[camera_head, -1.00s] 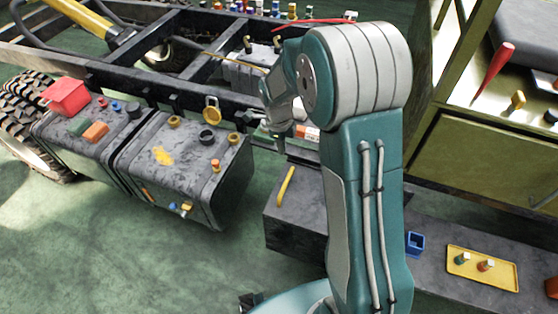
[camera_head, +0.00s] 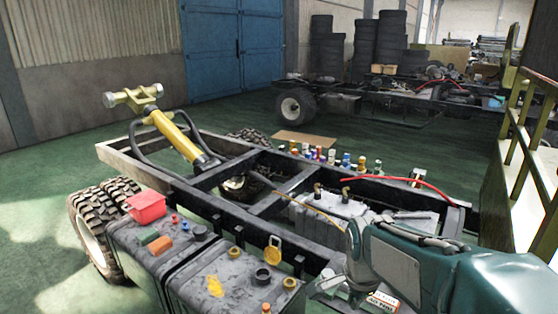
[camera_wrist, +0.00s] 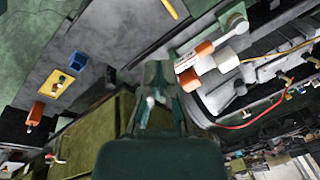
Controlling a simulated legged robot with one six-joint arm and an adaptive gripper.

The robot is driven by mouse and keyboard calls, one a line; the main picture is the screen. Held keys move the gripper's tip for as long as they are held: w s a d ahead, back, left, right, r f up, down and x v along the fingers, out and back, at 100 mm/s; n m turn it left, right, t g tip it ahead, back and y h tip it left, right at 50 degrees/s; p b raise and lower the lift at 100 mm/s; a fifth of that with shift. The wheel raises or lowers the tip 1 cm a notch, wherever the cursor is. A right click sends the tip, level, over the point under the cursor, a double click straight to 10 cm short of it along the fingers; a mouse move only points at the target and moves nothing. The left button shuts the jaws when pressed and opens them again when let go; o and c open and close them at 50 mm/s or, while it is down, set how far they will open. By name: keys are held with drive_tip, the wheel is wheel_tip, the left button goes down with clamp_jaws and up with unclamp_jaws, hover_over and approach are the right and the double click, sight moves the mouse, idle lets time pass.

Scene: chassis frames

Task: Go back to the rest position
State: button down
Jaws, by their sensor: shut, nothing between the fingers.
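My gripper (camera_wrist: 158,72) shows in the wrist view as dark teal fingers at the centre, close together and empty. In the head view, my teal and grey arm lies low at the bottom right, and the gripper itself is hard to make out there. In the wrist view, the fingers overlap a grey surface, beside a white and orange cylindrical part (camera_wrist: 200,63). I cannot tell how far apart they are.
The black chassis frame (camera_head: 225,172) fills the middle of the head view, with tanks (camera_head: 205,285), a red box (camera_head: 146,206) and several small bottles around it. A yellow tray (camera_wrist: 58,89) and blue box (camera_wrist: 77,63) show in the wrist view. Green floor is open at left.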

drive_tip(key=s+r+n+t, duration=0.1)
drive_tip(key=s+r+n, duration=0.2)
drive_tip(key=s+n, duration=0.4)
drive_tip(key=s+r+n+t, duration=0.2)
drive_tip(key=s+n, duration=0.5)
drive_tip(key=shift+s+a+r, duration=0.15)
drive_tip(key=shift+s+r, duration=0.25)
